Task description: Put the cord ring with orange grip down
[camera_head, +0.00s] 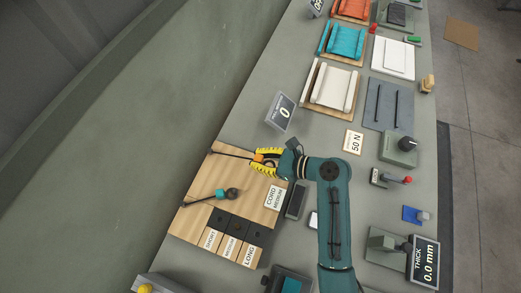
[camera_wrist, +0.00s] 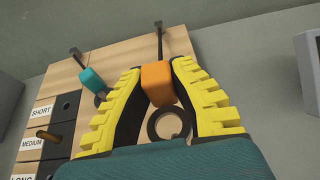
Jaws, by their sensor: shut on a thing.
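The cord ring's orange grip (camera_wrist: 158,84) is between the two yellow-padded fingers of my gripper (camera_wrist: 160,88) in the wrist view. A dark ring (camera_wrist: 168,124) hangs below the grip, and a dark hook or rod (camera_wrist: 158,42) meets its top. In the head view my gripper (camera_head: 262,162) is shut on the orange grip (camera_head: 258,157) over the upper part of the wooden board (camera_head: 195,188). A dark rod (camera_head: 230,153) runs left from the grip. Whether the ring still bears on the hook is unclear.
A teal grip (camera_head: 221,195) with a dark ring hangs lower on the board, and it also shows in the wrist view (camera_wrist: 92,80). Dark blocks labelled SHORT, MEDIUM and LONG (camera_head: 232,232) stand along the board's lower edge. A "0" display (camera_head: 281,111) stands above the gripper.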

